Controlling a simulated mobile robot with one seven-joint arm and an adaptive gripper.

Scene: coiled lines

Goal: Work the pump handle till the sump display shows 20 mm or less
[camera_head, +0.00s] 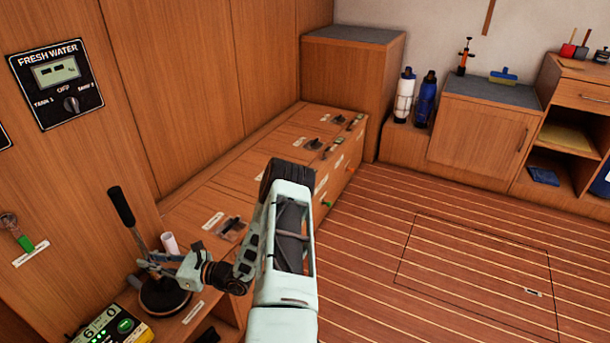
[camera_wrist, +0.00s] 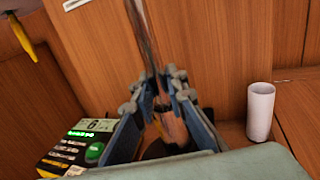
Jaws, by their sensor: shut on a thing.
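The pump handle (camera_head: 121,206) is a lever with a black grip, tilted up and left from the round dark pump base (camera_head: 165,297). My gripper (camera_head: 158,263) is shut around the lower part of the lever, below the black grip. In the wrist view my gripper (camera_wrist: 160,95) has its fingers on both sides of the lever (camera_wrist: 143,40), which runs up between them. The sump display (camera_head: 103,324) is at the lower left, with green lights, and seems to read 60. It also shows in the wrist view (camera_wrist: 92,126), where the digits are partly unclear.
A white cylinder (camera_head: 170,243) stands close behind the pump. A Fresh Water panel (camera_head: 55,84) is on the wooden wall. A green-tipped valve (camera_head: 20,238) hangs at the left. Latched lids (camera_head: 232,228) line the bench. The floor (camera_head: 440,225) at right is clear.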

